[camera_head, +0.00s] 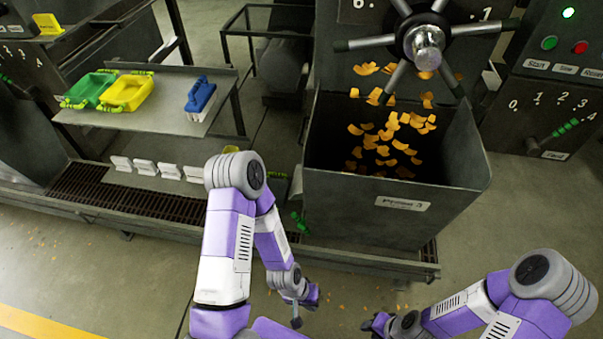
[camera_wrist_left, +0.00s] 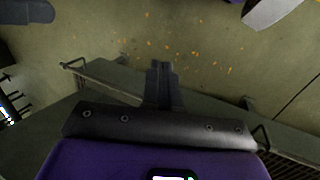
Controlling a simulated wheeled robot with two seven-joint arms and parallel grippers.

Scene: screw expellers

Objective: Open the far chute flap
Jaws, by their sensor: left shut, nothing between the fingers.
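I cannot pick out the far chute flap for certain in either view, nor whether it is open. In the head view a dark metal hopper (camera_head: 345,215) with a pale label stands right of centre, with orange flakes falling in its open top. A green handle (camera_head: 299,222) shows low at its left side. My left gripper (camera_head: 296,321) is below the hopper's front, apart from it. In the left wrist view its fingers (camera_wrist_left: 162,82) are together and empty above the floor. My right gripper (camera_head: 372,322) is near the bottom edge, small and partly hidden; its jaw state is unclear.
A spoked handwheel (camera_head: 424,45) is above the hopper. A metal table (camera_head: 180,118) at left bears a green tray (camera_head: 88,90), a yellow tray (camera_head: 127,92) and a blue brush (camera_head: 200,95). A floor grate (camera_head: 110,195) runs below. The near floor is mostly clear, with scattered flakes.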

